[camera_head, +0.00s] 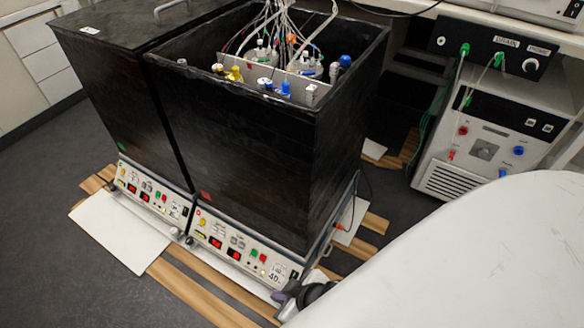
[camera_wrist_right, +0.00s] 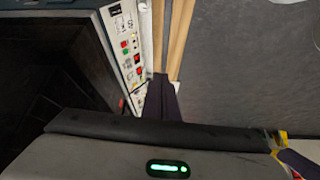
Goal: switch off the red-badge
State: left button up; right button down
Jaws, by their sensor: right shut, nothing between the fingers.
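The red-badge shaker (camera_head: 260,150) is the nearer black box, with a small red badge (camera_head: 205,195) low on its front wall. Its control panel (camera_head: 240,245) below has two lit red displays, red and green buttons and a "40" label at the right end. In the right wrist view the panel (camera_wrist_right: 127,45) runs along the upper left. My right gripper (camera_head: 283,296) is shut and empty, low by the panel's right end; its dark fingers show in the right wrist view (camera_wrist_right: 160,95). I cannot tell whether it touches the panel. My left gripper is not in view.
A second black shaker (camera_head: 110,100) with a green badge stands close on the left, its panel displays lit too. Tubes and bottles fill the nearer box's open top. Wooden slats (camera_head: 200,295) lie on the dark floor. A white instrument (camera_head: 490,140) stands at the right.

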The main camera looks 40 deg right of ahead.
aim_at(293, 277)
pick_arm(q)
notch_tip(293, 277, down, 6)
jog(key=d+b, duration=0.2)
jog(key=b, duration=0.5)
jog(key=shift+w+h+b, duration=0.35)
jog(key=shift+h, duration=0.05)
pick_arm(e)
jog(key=w+d+f+g+h, duration=0.1)
jog(key=w+d+f, duration=0.1)
jog(key=d+f, duration=0.2)
jog(key=w+d+f+g+h, duration=0.1)
jog(key=w+d+f+h, duration=0.1)
jog(key=f, duration=0.9)
jog(key=shift+w+d+n, duration=0.3)
jog(key=shift+w+d, duration=0.45)
jog(key=shift+d, duration=0.15)
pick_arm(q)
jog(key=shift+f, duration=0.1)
pick_arm(e)
jog(key=shift+f, duration=0.1)
